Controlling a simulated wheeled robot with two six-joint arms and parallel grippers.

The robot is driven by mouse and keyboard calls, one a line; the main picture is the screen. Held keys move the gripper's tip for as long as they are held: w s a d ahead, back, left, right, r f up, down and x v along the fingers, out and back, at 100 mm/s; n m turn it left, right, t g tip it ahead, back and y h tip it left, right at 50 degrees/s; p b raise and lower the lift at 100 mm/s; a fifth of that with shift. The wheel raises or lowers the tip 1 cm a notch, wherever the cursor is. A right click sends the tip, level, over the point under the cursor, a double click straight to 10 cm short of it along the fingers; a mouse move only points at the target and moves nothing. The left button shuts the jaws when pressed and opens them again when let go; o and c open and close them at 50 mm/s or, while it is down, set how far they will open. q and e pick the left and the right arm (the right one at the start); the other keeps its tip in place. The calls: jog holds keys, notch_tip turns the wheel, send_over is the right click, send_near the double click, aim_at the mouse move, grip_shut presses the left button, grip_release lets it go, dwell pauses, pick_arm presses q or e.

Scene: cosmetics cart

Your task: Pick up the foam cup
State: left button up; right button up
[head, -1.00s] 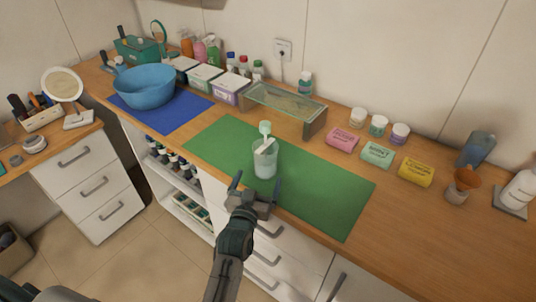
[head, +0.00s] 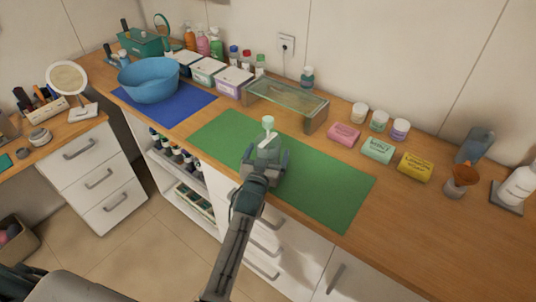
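The foam cup (head: 267,145) is a pale translucent cup standing upright on the green mat (head: 325,190). A light stick with a mint-coloured head (head: 268,123) pokes out of its top. My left gripper (head: 266,153) reaches in from the front, with one finger on each side of the cup. The fingers look spread wider than the cup, and contact is hard to see. The gripper and wrist hide the cup's lower part. My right gripper is not in view.
A glass-topped stand (head: 287,98) is behind the cup. Pink (head: 343,134), mint (head: 377,151) and yellow (head: 415,166) blocks lie to the right. A blue bowl (head: 148,82) sits on a blue mat at left. The right part of the green mat is clear.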

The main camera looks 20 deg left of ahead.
aim_at(264, 152)
pick_arm(q)
jog(key=c, duration=1.1)
jog(key=shift+r, duration=0.15)
jog(key=shift+r, duration=0.65)
notch_tip(264, 152, up, 2)
jog(key=shift+b, duration=0.35)
jog(key=s+a+b, duration=0.2)
jog(key=s, duration=0.5)
jog(key=s+a+r+b, duration=0.1)
jog(key=s+a+b, duration=0.1)
jog(key=s, duration=0.6)
jog(key=shift+a+r, duration=0.25)
jog(key=shift+a, duration=0.5)
